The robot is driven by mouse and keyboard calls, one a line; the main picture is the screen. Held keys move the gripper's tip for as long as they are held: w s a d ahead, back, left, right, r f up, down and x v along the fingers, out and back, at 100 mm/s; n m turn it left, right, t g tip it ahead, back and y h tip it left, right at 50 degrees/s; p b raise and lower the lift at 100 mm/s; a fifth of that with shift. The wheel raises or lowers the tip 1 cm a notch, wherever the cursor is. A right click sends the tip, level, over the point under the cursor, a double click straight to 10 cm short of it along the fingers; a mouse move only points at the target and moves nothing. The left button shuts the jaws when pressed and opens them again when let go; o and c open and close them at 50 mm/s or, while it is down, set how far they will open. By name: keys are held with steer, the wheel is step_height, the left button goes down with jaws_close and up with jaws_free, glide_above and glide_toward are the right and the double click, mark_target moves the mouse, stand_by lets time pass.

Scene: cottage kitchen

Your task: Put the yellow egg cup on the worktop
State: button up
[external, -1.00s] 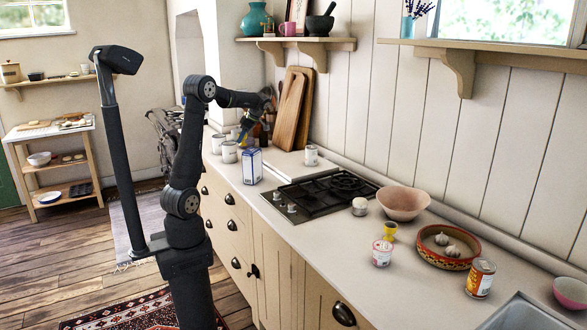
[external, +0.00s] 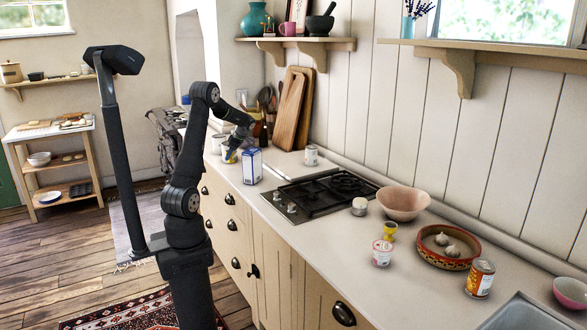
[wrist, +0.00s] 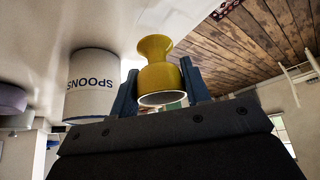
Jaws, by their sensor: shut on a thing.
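A yellow egg cup (wrist: 160,76) is held between the two blue fingers of my gripper (wrist: 160,88) in the wrist view. Its open rim faces the camera and its narrow waist and flared foot point away, towards the pale worktop (wrist: 50,30). I cannot tell whether the foot touches the worktop. In the external view my gripper (external: 230,155) is low over the far left end of the worktop (external: 330,235), among pale pots, and the cup there is too small to make out clearly. A second yellow cup-shaped thing (external: 389,232) stands farther along the worktop.
A white pot marked SPOONS (wrist: 93,85) stands close beside the held cup. A blue and white carton (external: 252,166) stands just right of my gripper. The hob (external: 320,193) and chopping boards (external: 290,110) are beyond. The worktop's front edge drops to the wooden floor (wrist: 245,40).

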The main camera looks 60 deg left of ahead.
mark_target(231, 162)
steer(key=shift+s+a+f, duration=0.15)
steer(key=shift+a+f, duration=0.15)
steer(key=shift+f, duration=1.85)
steer(key=shift+f, duration=0.1)
steer(key=o, duration=1)
steer(key=v, duration=1.2)
